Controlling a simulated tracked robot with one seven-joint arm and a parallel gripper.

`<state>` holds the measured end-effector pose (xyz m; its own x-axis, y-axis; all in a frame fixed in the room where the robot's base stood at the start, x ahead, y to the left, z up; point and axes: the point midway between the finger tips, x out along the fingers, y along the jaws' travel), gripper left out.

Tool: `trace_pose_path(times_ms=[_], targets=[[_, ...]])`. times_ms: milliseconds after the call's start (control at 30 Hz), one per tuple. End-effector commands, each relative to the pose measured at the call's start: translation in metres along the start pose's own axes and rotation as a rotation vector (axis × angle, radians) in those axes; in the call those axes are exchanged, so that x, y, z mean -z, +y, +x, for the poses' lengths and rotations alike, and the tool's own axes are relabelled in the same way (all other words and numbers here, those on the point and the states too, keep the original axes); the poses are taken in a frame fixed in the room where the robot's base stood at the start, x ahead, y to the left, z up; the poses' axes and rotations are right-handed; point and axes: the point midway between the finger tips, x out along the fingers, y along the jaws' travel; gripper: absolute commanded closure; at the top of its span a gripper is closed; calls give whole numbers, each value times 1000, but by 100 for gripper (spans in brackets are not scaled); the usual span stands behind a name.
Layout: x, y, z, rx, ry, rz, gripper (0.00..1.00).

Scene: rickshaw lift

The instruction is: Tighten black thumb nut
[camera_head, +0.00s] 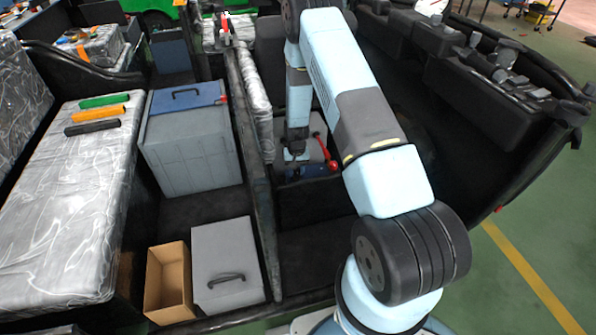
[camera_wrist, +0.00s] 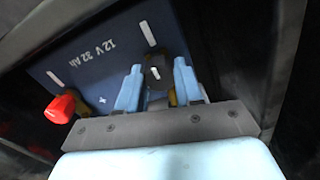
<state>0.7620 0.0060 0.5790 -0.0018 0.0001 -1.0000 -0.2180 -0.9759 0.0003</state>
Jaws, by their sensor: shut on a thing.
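In the wrist view, my gripper (camera_wrist: 158,88) is shut on a small black thumb nut (camera_wrist: 154,74) between its two light blue fingers. The nut sits over the top of a dark blue battery (camera_wrist: 85,60) marked "12 V 32 Ah". The fingers hide most of the nut and its stud. In the head view, my gripper (camera_head: 295,158) points down at the battery (camera_head: 312,171), low in a dark compartment. A red terminal cap (camera_wrist: 60,108) lies at the battery's left edge in the wrist view.
A red-handled part (camera_head: 328,155) stands close beside my gripper. Dark compartment walls (camera_head: 250,160) surround the battery. To the left are a grey box with a blue lid (camera_head: 190,150), a grey lid with a handle (camera_head: 226,265) and an open cardboard box (camera_head: 168,285).

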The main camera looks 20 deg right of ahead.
Motion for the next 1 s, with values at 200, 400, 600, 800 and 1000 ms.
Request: trace_pose_path(times_ms=[200,400,600,800,1000], targets=[[5,-2,-2,3,11,19,95],[5,-2,-2,3,11,20,95],[4,-2,-2,3,10,19,56],[2,0,-1,2,6,19,39],[2,0,-1,1,3,19,39]])
